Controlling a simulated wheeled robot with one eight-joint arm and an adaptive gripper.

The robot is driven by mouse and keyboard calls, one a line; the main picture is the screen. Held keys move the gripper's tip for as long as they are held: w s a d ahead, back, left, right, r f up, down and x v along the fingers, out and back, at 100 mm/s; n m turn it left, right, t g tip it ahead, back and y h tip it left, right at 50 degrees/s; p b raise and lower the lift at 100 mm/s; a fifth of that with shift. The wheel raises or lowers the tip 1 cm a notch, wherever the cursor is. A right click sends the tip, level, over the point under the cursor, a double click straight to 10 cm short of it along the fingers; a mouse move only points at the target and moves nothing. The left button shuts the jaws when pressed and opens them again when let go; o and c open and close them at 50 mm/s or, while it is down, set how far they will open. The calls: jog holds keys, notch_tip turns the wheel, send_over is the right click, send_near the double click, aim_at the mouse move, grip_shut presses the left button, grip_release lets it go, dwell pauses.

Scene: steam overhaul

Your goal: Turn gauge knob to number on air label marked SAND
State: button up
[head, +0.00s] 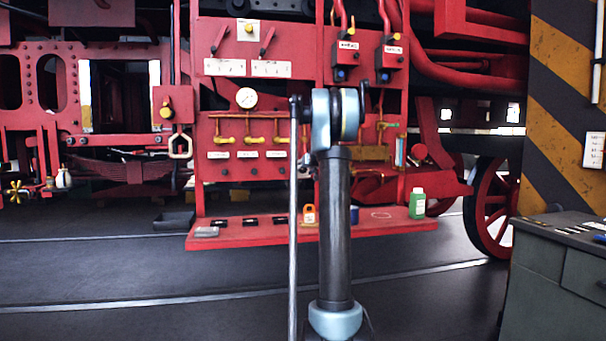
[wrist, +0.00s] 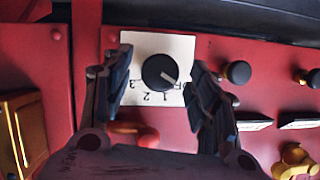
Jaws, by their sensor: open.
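In the wrist view a black round knob (wrist: 160,72) with a white pointer line sits on a white plate (wrist: 183,47). The plate carries 1, 2, 3 and partly covered letters that look like OFF; they appear turned over. The pointer line aims to the lower right, towards those letters. My gripper (wrist: 159,62) is open, one finger on each side of the knob; I cannot tell whether they touch it. In the head view my arm hides the knob and gripper. White labels (head: 247,154) hang below yellow valves (head: 249,140); their text is too small to read, so SAND is not identifiable.
A round gauge (head: 246,98) is on the red panel left of my arm. Two more black knobs (wrist: 238,72) (wrist: 313,78) lie right of my gripper. A red shelf (head: 260,238) below holds a green bottle (head: 417,203). A grey cabinet (head: 550,262) stands right.

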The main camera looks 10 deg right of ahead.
jog(key=shift+x, duration=0.75)
jog(key=c, duration=1.1)
jog(key=shift+o, duration=0.2)
